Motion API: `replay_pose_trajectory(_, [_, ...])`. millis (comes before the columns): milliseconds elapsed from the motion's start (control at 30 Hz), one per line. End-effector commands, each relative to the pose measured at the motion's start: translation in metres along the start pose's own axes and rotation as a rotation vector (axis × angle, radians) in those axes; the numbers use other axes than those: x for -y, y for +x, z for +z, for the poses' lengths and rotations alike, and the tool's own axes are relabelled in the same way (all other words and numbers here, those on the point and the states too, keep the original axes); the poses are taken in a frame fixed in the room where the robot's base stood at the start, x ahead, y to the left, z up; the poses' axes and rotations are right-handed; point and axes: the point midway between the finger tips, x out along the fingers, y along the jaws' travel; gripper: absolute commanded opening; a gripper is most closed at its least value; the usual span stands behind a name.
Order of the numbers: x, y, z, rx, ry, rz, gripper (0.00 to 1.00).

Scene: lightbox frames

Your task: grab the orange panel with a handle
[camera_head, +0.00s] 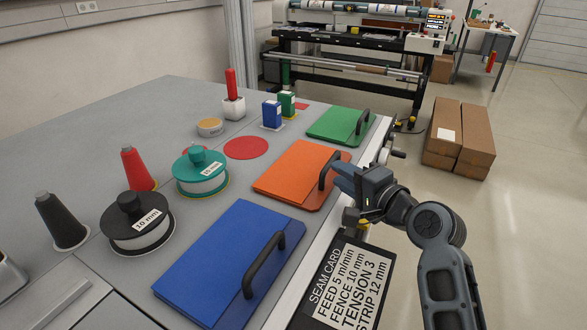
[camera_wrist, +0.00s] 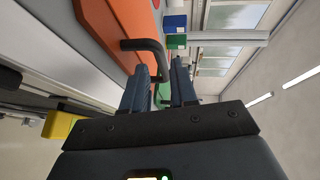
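The orange panel (camera_head: 292,172) lies flat on the grey table between the blue and green panels. Its black handle (camera_head: 325,171) stands along its right edge. My gripper (camera_head: 345,180) is at the right side of this handle, its blue fingers overlapping it in the head view. In the wrist view, the orange panel (camera_wrist: 118,22) is at the top, and the dark handle (camera_wrist: 150,47) reaches down toward the gap between the fingers (camera_wrist: 160,78). The fingers stand apart, so the gripper is open. I cannot tell whether either finger touches the handle.
A blue panel (camera_head: 222,262) with a handle lies in front, and a green panel (camera_head: 338,124) behind. Spools, cones and small boxes stand on the left of the table (camera_head: 110,104). A black seam card (camera_head: 348,284) is below my gripper. Cardboard boxes (camera_head: 458,140) stand on the floor.

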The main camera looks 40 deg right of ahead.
Motion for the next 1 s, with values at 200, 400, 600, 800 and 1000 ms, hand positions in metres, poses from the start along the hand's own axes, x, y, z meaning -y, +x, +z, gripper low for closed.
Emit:
replay_pose_trajectory(200, [0.001,0.022,0.0,0.0,-0.002,0.001,0.27])
replay_pose_trajectory(400, [0.002,0.048,-0.001,0.001,-0.003,0.001,0.27])
replay_pose_trajectory(600, [0.001,0.071,0.0,0.001,-0.002,0.001,0.27])
replay_pose_trajectory(800, [0.0,0.073,0.0,0.0,-0.001,0.001,0.27])
replay_pose_trajectory(1000, [0.0,0.073,0.0,0.0,-0.001,0.001,0.16])
